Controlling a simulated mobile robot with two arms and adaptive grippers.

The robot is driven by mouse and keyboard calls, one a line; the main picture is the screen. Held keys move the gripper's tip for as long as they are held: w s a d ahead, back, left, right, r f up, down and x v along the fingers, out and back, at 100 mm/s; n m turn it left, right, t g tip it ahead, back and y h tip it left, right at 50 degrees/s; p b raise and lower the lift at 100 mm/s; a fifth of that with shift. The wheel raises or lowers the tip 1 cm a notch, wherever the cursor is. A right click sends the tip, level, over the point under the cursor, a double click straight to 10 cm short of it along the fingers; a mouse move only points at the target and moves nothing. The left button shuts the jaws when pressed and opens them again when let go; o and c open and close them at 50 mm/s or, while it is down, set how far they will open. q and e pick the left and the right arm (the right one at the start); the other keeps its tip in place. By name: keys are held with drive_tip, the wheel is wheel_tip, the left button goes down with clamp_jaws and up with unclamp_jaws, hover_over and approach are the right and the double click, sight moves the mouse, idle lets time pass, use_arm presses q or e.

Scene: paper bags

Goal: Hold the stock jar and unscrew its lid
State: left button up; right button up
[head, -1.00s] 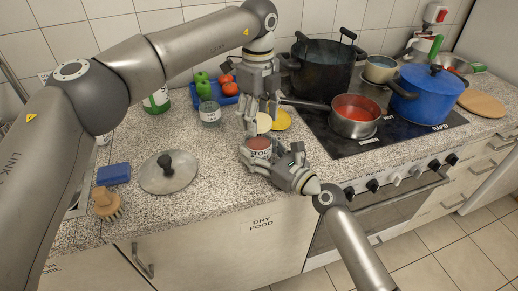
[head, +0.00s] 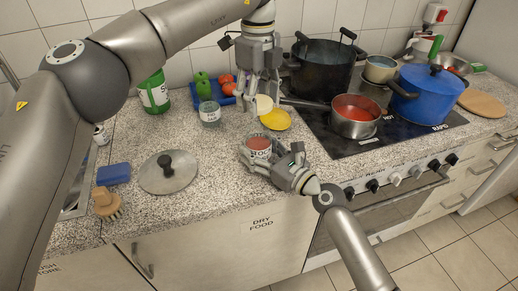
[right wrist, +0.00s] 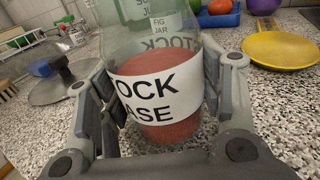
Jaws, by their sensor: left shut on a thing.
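The stock jar (head: 258,147) is a clear jar with red contents and a white label. It stands upright at the counter's front, and its top looks open. My right gripper (head: 268,156) is shut around its sides; the right wrist view shows the jar (right wrist: 160,95) between the fingers, its label partly reading "STOCK BASE". My left gripper (head: 258,98) is above and behind the jar, shut on a cream disc, the lid (head: 264,104). The lid is clear of the jar. Part of the lid is hidden by the fingers.
A yellow plate (head: 276,120) lies behind the jar. A glass jar (head: 210,113) and a blue tray (head: 228,100) with vegetables stand behind left. A red-filled saucepan (head: 355,118) is on the hob at right. A pan lid (head: 168,175) lies left; the counter between is clear.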

drive_tip(key=o, duration=0.5)
drive_tip(key=shift+o, duration=0.2)
drive_tip(key=shift+s+d, duration=0.1)
drive_tip(key=v, duration=1.1)
drive_tip(key=shift+s+d, duration=0.25)
drive_tip(key=shift+s, duration=0.05)
